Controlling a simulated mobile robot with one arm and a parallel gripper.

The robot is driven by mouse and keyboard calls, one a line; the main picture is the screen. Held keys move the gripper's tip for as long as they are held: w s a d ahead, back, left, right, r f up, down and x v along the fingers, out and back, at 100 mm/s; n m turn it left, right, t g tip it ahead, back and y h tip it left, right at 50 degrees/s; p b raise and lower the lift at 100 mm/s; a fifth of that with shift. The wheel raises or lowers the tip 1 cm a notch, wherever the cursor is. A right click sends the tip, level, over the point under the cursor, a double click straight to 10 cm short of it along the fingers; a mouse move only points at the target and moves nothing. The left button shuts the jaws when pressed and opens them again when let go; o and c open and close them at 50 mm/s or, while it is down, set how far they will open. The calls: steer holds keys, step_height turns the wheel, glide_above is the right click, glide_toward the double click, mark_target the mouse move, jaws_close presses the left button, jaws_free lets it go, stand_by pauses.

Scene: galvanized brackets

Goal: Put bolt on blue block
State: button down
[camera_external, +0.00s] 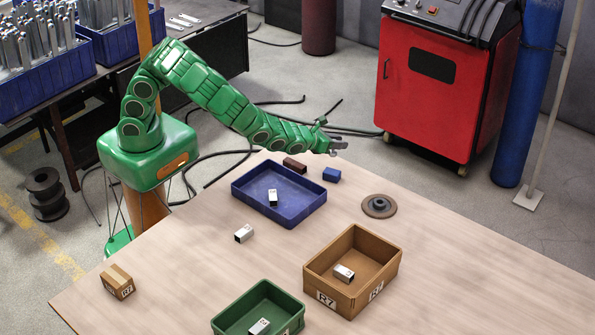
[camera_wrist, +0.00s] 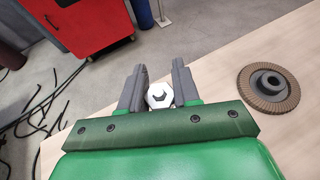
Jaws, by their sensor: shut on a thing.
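My gripper (camera_external: 338,147) is at the end of the green arm, over the far edge of the table. In the wrist view my gripper (camera_wrist: 159,92) has its two dark fingers on either side of a pale bolt (camera_wrist: 159,96), whose hexagonal head faces the camera. The rest of the bolt is hidden. The blue block (camera_external: 331,174) lies on the table near its far edge, just below my gripper in the external view and apart from it. I cannot make out the blue block in the wrist view.
A dark red block (camera_external: 294,164) lies left of the blue block. A blue tray (camera_external: 236,196), a cardboard box (camera_external: 308,277) and a green bin (camera_external: 222,325) each hold a small metal piece. A grinding disc (camera_external: 379,206) lies to the right. The table's right side is clear.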

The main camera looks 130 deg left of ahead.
steer(key=shift+f, duration=3.5)
steer(key=c, duration=0.8)
jaws_free()
steer(key=shift+d, duration=0.1)
steer(key=v, duration=1.2)
steer(key=shift+r, duration=0.1)
